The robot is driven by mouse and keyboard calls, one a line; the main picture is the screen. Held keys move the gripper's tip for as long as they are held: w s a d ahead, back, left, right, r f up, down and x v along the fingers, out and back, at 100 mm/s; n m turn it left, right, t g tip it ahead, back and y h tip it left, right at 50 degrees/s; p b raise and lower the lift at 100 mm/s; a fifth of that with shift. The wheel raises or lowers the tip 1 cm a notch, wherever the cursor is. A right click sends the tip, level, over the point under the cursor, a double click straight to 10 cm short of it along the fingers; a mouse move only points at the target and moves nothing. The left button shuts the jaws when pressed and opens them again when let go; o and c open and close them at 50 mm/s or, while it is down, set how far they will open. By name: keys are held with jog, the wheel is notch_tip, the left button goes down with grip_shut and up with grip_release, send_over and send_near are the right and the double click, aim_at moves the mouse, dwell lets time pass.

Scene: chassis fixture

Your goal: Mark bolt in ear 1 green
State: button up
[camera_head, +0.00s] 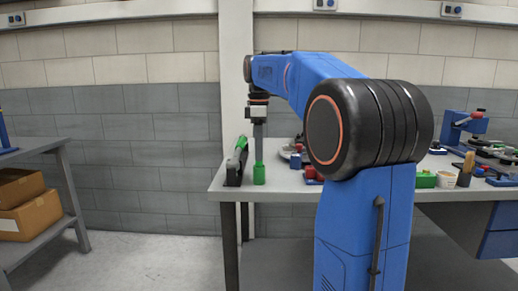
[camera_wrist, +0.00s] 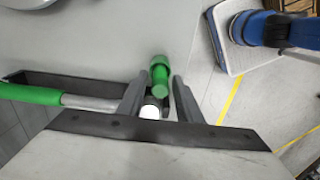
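A short green cylinder (camera_head: 259,174) stands upright at the left end of the bench, directly below my gripper (camera_head: 259,150), which points straight down. In the wrist view the green cylinder (camera_wrist: 160,76) shows between the fingertips of my gripper (camera_wrist: 159,85). The two dark fingers are apart, with a narrow gap on each side of the cylinder. A small white round end (camera_wrist: 150,112) shows beside the left finger; what it belongs to is unclear. A green-handled tool (camera_wrist: 35,95) with a grey shaft lies along a black holder (camera_wrist: 75,84). I cannot make out ear 1 or its bolt.
The black holder with its green tool (camera_head: 237,160) stands just left of the cylinder in the head view. The bench (camera_head: 222,186) continues right, with red and green items on it. A shelf with cardboard boxes (camera_head: 30,212) stands left. The floor between is clear.

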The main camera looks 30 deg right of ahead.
grip_shut()
jog(key=shift+r, duration=3.8)
